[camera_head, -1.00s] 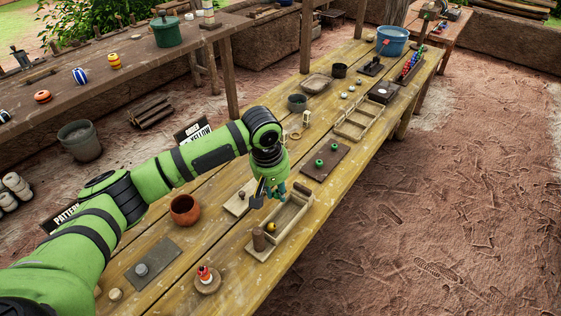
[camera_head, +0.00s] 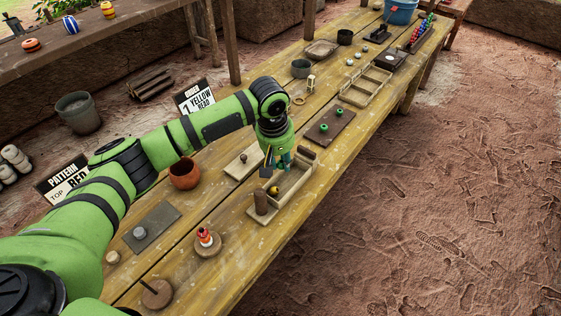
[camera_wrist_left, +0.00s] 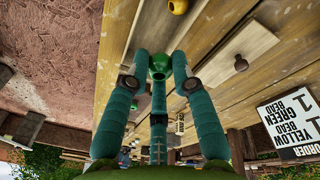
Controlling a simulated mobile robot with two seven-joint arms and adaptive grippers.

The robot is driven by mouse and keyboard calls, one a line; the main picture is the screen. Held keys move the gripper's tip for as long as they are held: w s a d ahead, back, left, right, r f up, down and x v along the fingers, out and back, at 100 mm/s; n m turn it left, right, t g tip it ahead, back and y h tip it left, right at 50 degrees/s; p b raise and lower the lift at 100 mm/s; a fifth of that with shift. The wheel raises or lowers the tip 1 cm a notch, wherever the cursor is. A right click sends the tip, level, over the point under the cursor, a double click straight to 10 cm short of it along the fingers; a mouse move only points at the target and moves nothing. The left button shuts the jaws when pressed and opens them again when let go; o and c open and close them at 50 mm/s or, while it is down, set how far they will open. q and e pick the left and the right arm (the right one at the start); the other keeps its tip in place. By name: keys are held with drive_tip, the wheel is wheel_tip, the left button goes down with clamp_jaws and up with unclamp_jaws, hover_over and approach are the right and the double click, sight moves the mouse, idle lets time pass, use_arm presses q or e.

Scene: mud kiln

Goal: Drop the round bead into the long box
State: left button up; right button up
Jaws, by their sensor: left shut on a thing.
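The long box (camera_head: 303,186) is an open wooden tray on the table in the head view. A yellow bead (camera_head: 274,190) lies in its near end and also shows at the top of the left wrist view (camera_wrist_left: 178,6). My left gripper (camera_head: 275,170) points down at the box's left side, at its middle. In the left wrist view its fingers are shut on a round green bead (camera_wrist_left: 158,66). The fingers hide part of the box, and the height above it is hard to tell. My right gripper is not in view.
Two green beads (camera_head: 323,127) sit on a dark board beyond the box. A small board with a knob (camera_head: 243,159) and a clay pot (camera_head: 184,175) are to the left. An order sign (camera_wrist_left: 291,122) stands nearby.

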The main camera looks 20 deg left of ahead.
use_arm(q)
drive_tip(key=shift+f, duration=0.2)
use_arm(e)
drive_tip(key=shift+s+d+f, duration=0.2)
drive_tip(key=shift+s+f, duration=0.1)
use_arm(q)
drive_tip(key=o, duration=0.9)
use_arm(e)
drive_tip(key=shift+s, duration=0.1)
use_arm(q)
wheel_tip(320, 180, up, 12)
drive_tip(key=s, duration=0.2)
drive_tip(key=shift+a, duration=0.4)
